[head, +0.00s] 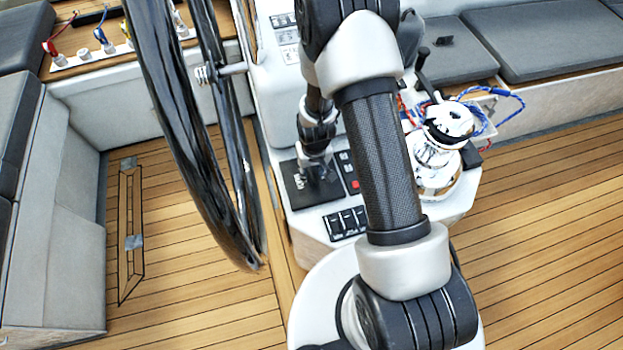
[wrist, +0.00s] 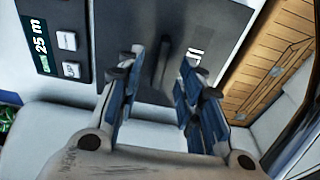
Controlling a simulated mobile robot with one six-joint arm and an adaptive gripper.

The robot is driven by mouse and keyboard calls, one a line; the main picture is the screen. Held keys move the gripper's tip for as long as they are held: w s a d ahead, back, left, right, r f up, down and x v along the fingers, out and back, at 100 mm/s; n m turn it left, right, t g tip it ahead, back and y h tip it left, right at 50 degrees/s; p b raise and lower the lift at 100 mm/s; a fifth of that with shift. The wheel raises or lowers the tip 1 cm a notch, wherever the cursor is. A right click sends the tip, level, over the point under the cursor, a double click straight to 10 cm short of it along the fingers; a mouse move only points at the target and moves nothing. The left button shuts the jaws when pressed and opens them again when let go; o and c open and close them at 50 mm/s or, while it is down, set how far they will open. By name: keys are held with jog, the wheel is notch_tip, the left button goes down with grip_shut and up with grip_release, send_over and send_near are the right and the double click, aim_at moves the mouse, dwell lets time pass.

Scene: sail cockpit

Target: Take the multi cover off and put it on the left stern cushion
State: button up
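The multi cover (wrist: 222,32) is a dark grey plate with a raised grip fin (wrist: 164,62) and a white label. In the head view it is the dark square (head: 296,186) on the white console, partly hidden by my gripper (head: 318,165). In the wrist view my gripper (wrist: 160,72) is open, its blue-padded fingers apart on either side of the fin; I cannot tell whether they touch it. Grey cushions lie on the left bench (head: 14,125) and top left (head: 22,35); I cannot tell which is the left stern cushion.
A large black steering wheel (head: 185,130) stands left of my arm. A chrome winch (head: 437,165) with ropes is to the right. Switches (head: 347,222) sit in front of the cover. A display reading 25 m (wrist: 42,40) is beside it. The teak floor (head: 190,240) looks clear.

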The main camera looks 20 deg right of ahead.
notch_tip(320, 180, down, 2)
jog(key=shift+w+f, duration=0.15)
jog(key=shift+f, duration=0.1)
jog(key=shift+r, duration=0.1)
jog(key=shift+c, duration=0.3)
grip_shut()
